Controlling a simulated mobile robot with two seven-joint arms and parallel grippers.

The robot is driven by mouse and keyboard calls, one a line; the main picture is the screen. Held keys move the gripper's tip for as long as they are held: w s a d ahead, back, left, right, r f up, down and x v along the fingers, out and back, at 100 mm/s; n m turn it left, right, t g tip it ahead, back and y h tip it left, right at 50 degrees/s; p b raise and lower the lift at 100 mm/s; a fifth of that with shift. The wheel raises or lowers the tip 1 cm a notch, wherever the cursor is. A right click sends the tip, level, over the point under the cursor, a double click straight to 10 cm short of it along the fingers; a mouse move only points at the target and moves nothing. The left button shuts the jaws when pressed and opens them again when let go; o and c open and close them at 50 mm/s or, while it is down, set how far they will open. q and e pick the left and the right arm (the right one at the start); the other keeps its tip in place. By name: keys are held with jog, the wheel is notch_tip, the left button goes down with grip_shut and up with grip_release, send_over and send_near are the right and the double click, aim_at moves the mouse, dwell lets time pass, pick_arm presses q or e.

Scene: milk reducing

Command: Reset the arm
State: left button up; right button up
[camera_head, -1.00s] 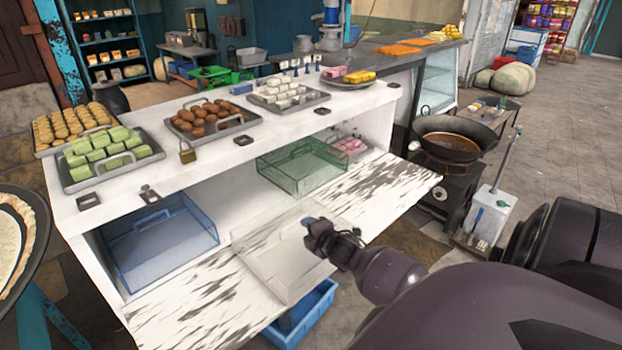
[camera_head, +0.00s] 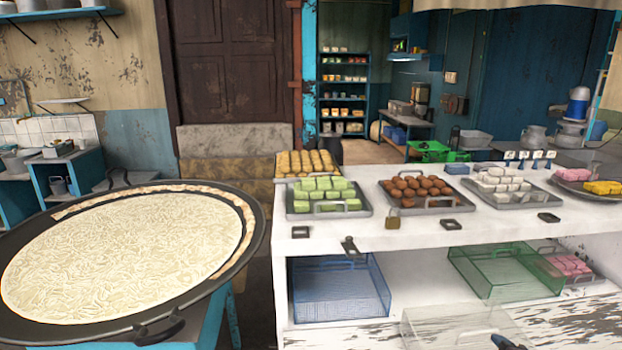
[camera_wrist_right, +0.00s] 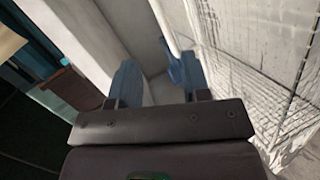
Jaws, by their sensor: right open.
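My right gripper (camera_wrist_right: 157,78) is open, with its two blue fingers apart in the right wrist view. Nothing is clearly held between them. A clear wire-sided basket (camera_wrist_right: 285,75) stands to the right of the fingers. Its pale rod-like handle (camera_wrist_right: 163,22) comes down close to the right finger; I cannot tell whether they touch. In the head view only a small dark and blue tip of the right gripper (camera_head: 507,343) shows at the bottom edge, by the clear basket (camera_head: 462,325). My left gripper is not in view.
A white counter (camera_head: 420,234) carries trays of sweets, including green blocks (camera_head: 325,190) and brown balls (camera_head: 415,187). A blue basket (camera_head: 340,290) and a green basket (camera_head: 505,272) sit on its lower shelf. A large round pan (camera_head: 120,255) of pale noodle-like food stands at left.

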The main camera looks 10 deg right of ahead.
jog(key=a+m, duration=0.1)
jog(key=a, duration=0.1)
jog(key=a+r+m, duration=0.1)
jog(key=a, duration=0.1)
jog(key=shift+a+m+y, duration=0.1)
jog(key=shift+m+y, duration=0.3)
jog(key=s+a+f+m+g+y+b, duration=0.1)
jog(key=s+a+f+m, duration=0.3)
jog(key=s+a, duration=0.5)
jog(key=s+a+f+m+g+y+b, duration=0.1)
jog(key=s+a+f+m, duration=0.4)
jog(key=s+a, duration=0.4)
jog(key=shift+s+a+f+y, duration=0.15)
jog(key=shift+s+a+y, duration=0.2)
jog(key=shift+s, duration=0.55)
